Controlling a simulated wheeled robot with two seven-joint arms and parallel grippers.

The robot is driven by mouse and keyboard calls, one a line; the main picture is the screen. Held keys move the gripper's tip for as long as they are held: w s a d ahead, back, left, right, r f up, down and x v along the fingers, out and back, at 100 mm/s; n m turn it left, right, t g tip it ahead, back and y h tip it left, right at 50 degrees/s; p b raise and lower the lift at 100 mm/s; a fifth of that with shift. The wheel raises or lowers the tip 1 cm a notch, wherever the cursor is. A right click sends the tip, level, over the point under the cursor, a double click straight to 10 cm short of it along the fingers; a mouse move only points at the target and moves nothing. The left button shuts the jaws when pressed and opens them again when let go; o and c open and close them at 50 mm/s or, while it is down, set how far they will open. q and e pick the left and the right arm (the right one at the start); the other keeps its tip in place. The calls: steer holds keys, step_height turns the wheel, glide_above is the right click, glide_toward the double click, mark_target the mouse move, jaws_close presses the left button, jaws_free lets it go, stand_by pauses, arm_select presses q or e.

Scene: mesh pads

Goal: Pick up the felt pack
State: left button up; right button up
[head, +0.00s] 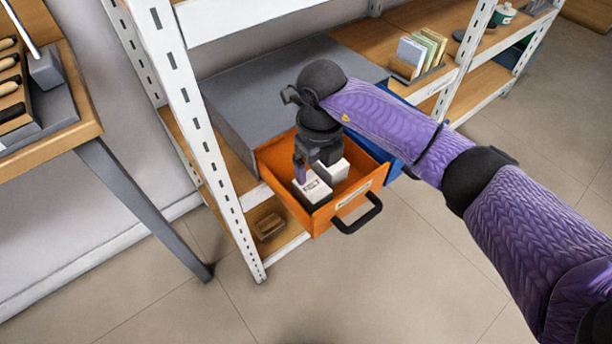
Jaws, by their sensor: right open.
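Two whitish packs lie in the pulled-out orange drawer (267,163). The nearer pack (318,192) has a dark printed label on top. The other pack (338,172) lies behind it to the right and is partly covered by my gripper. I cannot read which one is the felt pack. My right gripper (303,176) reaches down into the drawer, open, with its fingers at the nearer pack. I cannot tell whether they touch it. My left gripper is not in view.
The drawer has a black handle (358,215) and sits in a grey cabinet (262,82) on a white metal shelf rack (196,110). A blue drawer (396,150) stands right of it. A small brown box (268,226) lies on the lower shelf. A wooden table (85,122) is at left.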

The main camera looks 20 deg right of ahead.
mark_target(315, 189)
steer(key=f+b, duration=0.3)
steer(key=f, duration=0.2)
steer(key=f+b, duration=0.3)
steer(key=f, duration=0.2)
steer(key=shift+s+a, duration=0.2)
steer(key=shift+r, duration=0.3)
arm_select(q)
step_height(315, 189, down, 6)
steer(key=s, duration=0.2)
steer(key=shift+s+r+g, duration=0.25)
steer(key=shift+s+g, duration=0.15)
arm_select(e)
steer(key=c, duration=1.1)
